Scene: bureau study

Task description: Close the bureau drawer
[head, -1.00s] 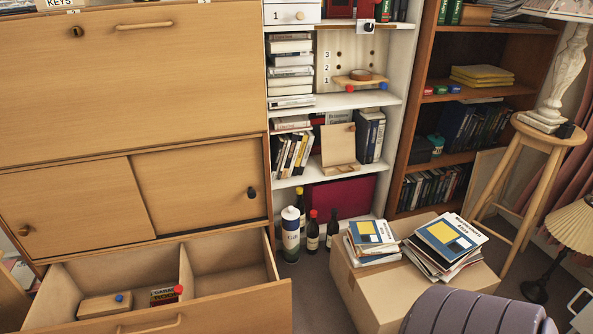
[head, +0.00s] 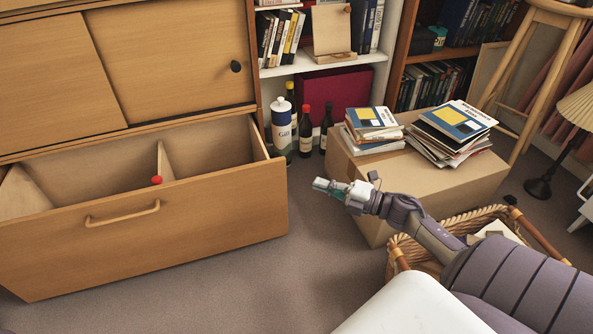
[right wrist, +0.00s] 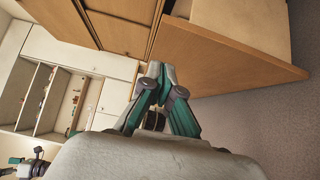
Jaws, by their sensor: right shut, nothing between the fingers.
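The bureau drawer (head: 160,222) is the bottom one of the wooden bureau and stands pulled out. Its front panel has a wooden bar handle (head: 122,213). Inside are wooden dividers, and a red knob (head: 157,180) shows above the front edge. My right gripper (head: 322,185) is shut and empty, to the right of the drawer front and apart from it. In the right wrist view the gripper (right wrist: 153,72) has its fingers together, with the drawer's front panel (right wrist: 215,58) beyond and to the right.
A cardboard box (head: 440,185) with books on top stands right of my gripper. A wicker basket (head: 400,255) is under my right arm. Several bottles (head: 305,130) stand by the shelf behind. The carpet (head: 260,280) before the drawer is clear.

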